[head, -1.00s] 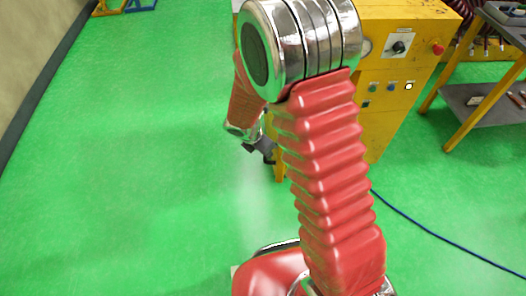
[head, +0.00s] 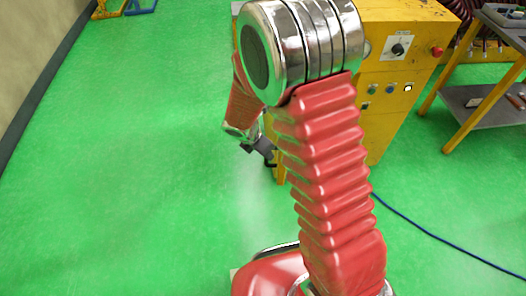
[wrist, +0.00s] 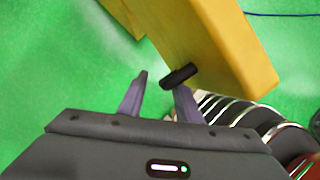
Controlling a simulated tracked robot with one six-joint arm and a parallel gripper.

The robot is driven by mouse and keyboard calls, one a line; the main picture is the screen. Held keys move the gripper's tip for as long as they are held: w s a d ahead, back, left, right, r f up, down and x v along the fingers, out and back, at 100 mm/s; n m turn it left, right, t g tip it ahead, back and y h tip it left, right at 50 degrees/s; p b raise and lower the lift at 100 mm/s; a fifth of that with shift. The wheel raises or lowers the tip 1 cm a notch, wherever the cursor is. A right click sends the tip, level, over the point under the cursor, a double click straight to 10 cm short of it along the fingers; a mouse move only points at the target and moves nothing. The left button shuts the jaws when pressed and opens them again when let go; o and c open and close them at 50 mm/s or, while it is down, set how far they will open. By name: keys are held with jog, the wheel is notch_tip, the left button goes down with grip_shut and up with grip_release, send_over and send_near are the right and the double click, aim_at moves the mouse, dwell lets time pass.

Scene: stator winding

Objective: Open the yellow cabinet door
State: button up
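The yellow cabinet (head: 385,130) stands behind my arm in the head view; my arm hides its left part. In the wrist view, a yellow panel (wrist: 215,40) fills the upper middle, with a short black handle (wrist: 179,76) at its lower left edge. My gripper (wrist: 160,84) is open, its two fingers apart. The handle lies at the tip of the right finger and overlaps it in the picture; I cannot tell whether they touch. The left finger is clear of the handle. In the head view my gripper (head: 268,161) is small and partly hidden, near the cabinet's left side.
A table with yellow legs and dark shelves (head: 480,100) stands right of the cabinet. A blue cable (head: 430,232) runs across the green floor at the right. The floor left of my arm (head: 130,150) is clear. Yellow and blue stands (head: 125,8) are at the far left.

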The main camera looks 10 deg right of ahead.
jog(key=v, duration=1.3)
dwell(0.4)
